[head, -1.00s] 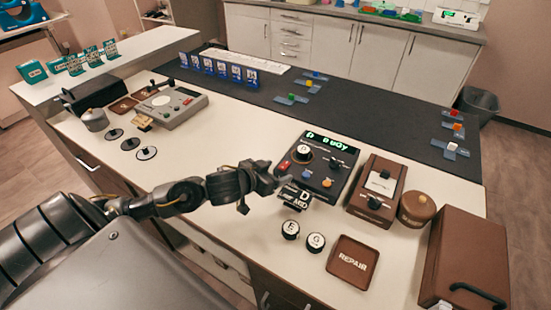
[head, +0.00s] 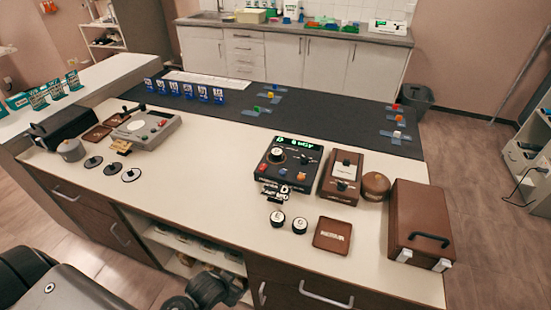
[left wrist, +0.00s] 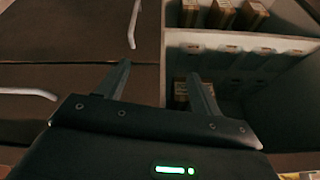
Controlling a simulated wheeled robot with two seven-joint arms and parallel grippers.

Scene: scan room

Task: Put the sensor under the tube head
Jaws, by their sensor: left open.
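I cannot tell for sure which thing is the sensor, and no tube head is clearly seen. A black meter box (head: 290,163) with a lit green display and knobs stands on the counter. Small black lettered plates (head: 275,191) lie at its front edge. My left gripper (left wrist: 157,78) is open and empty in the left wrist view, before the drawer fronts and an open shelf bay (left wrist: 235,70) below the counter. In the head view my left arm shows at the bottom, below the counter's front edge; its fingertips are not clear there. My right gripper is not in view.
Right of the meter box stand a brown device (head: 342,173), a round brown pot (head: 375,184) and a brown case (head: 419,220). A REPAIR tray (head: 332,235) and two round dials lie in front. A grey console (head: 146,130) stands left. The counter's middle is clear.

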